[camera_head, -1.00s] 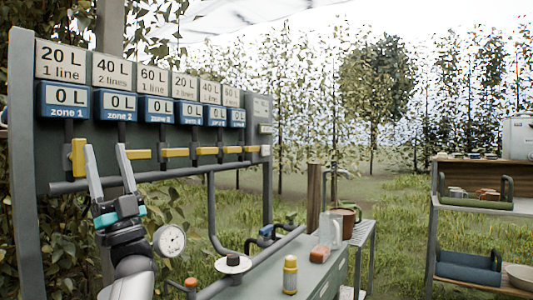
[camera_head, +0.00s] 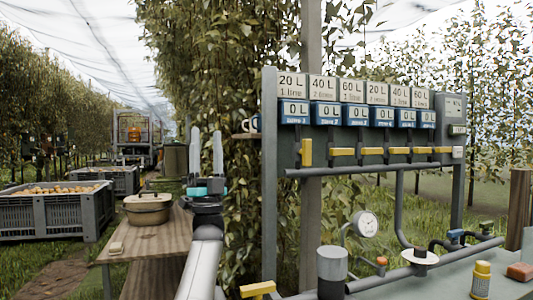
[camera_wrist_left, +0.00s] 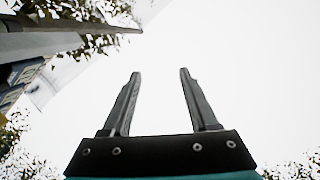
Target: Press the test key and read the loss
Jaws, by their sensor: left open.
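The valve panel (camera_head: 283,180) stands right of centre in the head view. It carries a row of blue zone displays reading "0 L" under white litre labels. A grey box (camera_head: 450,104) with a small, unreadable display is at its right end, with small pale blocks (camera_head: 458,130) below; I cannot tell which is the test key. The leftmost yellow lever (camera_head: 306,152) is upright; the others (camera_head: 343,152) lie level. My left gripper (camera_head: 206,136) is open and empty, fingers up, left of the panel and apart from it. The left wrist view also shows it empty (camera_wrist_left: 160,74). My right gripper is not in view.
A round gauge (camera_head: 365,223), a yellow bottle (camera_head: 481,280) and a red-brown block (camera_head: 520,271) are by the bench and pipes. A wooden table (camera_head: 160,240) with a lidded pot (camera_head: 148,208) stands left. Grey crates (camera_head: 50,215) stand beyond. Leafy vines flank the panel's left.

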